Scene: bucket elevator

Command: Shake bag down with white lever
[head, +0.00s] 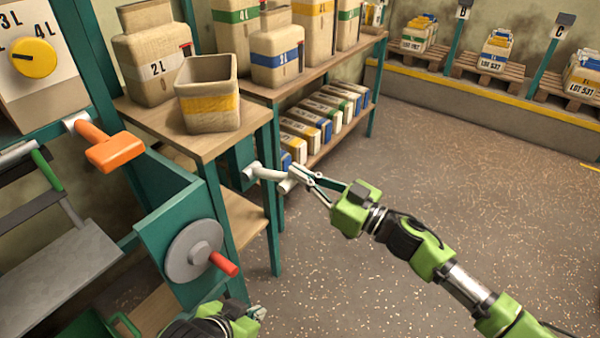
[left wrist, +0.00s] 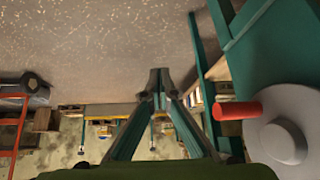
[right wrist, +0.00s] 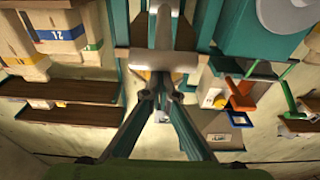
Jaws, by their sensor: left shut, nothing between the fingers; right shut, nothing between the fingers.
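The white lever (head: 265,173) sticks out from a teal plate on the wooden stand's side, ending in a crosspiece. My right gripper (head: 303,179) is shut and empty, with its tips at the lever's outer end; I cannot tell if they touch. In the right wrist view the lever (right wrist: 160,58) is straight ahead of the shut fingertips (right wrist: 160,97). An open-topped beige bag with a yellow band (head: 210,104) stands upright on the stand. My left gripper (head: 256,312) is low, below the grey wheel, shut and empty; its fingertips (left wrist: 158,80) also show in the left wrist view.
A grey wheel with a red handle (head: 195,251) is on the teal housing, close to my left gripper. An orange handle (head: 115,150) and yellow dial (head: 34,58) are at the left. Closed bags fill the shelf (head: 330,65) behind. The floor (head: 480,190) at right is clear.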

